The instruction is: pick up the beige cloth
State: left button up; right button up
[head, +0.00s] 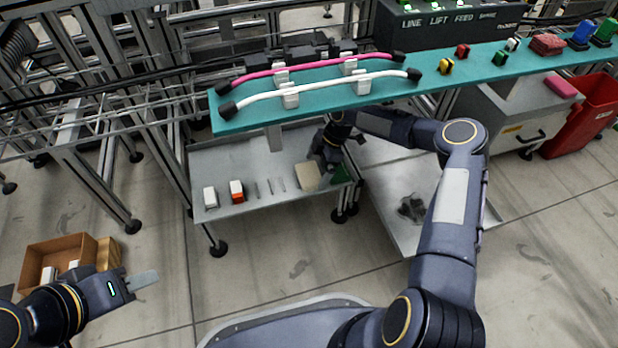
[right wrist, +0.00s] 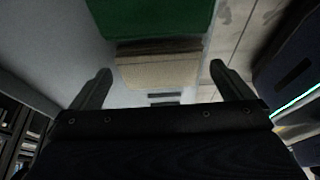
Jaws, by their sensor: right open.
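The beige cloth (head: 307,177) lies folded on the grey lower shelf, near its right end. It also shows in the right wrist view (right wrist: 158,70), beyond and between my right fingertips. My right gripper (right wrist: 160,75) is open and empty, with its fingers on either side of the cloth's line. In the head view my right gripper (head: 325,160) is just above and right of the cloth, partly hidden by its own wrist. My left gripper (head: 142,279) is at the lower left, far from the cloth, with its fingers seen edge-on.
A green item (head: 343,174) lies right beside the cloth. White and orange-white blocks and thin bars share the grey shelf (head: 222,160). The teal upper shelf (head: 300,108), carrying pink and white hoses, overhangs it. A cardboard box (head: 45,258) is on the floor.

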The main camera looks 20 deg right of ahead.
jog(key=shift+x, duration=1.05)
jog(key=c, duration=0.7)
jog(key=shift+r, duration=0.1)
jog(key=shift+r, duration=0.55)
jog(key=p+v, duration=0.2)
jog(key=v, duration=0.1)
jog(key=shift+a+p, duration=0.1)
jog(key=shift+p, duration=0.2)
jog(key=d+p, duration=0.4)
jog(key=d, duration=1.3)
jog(key=shift+w+f, duration=0.2)
jog(key=shift+w, duration=0.1)
